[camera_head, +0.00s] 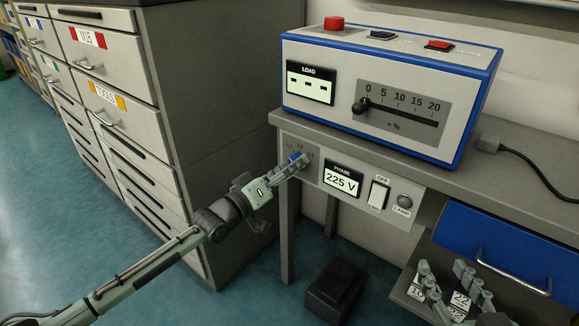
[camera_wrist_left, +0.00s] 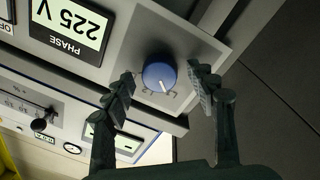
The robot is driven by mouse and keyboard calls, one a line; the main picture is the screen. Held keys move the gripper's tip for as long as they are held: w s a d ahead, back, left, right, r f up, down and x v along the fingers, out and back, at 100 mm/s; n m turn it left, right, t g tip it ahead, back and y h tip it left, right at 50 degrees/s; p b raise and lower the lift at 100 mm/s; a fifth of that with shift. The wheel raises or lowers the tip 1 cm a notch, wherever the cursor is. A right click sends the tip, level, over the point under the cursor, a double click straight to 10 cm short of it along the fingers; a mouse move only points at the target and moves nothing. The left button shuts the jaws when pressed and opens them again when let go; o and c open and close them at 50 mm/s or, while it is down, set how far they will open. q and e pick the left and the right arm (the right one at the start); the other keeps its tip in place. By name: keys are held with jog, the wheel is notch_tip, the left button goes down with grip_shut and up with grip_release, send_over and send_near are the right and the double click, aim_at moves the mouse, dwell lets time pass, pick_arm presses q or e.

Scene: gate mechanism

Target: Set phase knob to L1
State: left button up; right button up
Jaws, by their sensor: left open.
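The phase knob (camera_head: 294,157) is a round blue knob on the grey front panel, below labels L1, L2 and L3. In the left wrist view the knob (camera_wrist_left: 158,74) shows a white pointer line aimed down and slightly right in that upside-down picture. The labels beside it are too small to read surely there. My left gripper (camera_head: 291,165) is at the knob. Its open fingers (camera_wrist_left: 162,80) stand on either side of the knob, with visible gaps. My right gripper (camera_head: 443,270) is low at the right with its fingers apart, nothing seen between them.
The phase display (camera_head: 342,181) reads 225 V, beside an OFF/ON switch (camera_head: 378,193) and a lamp (camera_head: 405,200). A blue-edged load box (camera_head: 390,85) stands on the bench. A drawer cabinet (camera_head: 115,75) is at left; a blue drawer (camera_head: 500,240) is near my right gripper.

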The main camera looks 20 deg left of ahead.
pick_arm(q)
jog(key=v, duration=1.2)
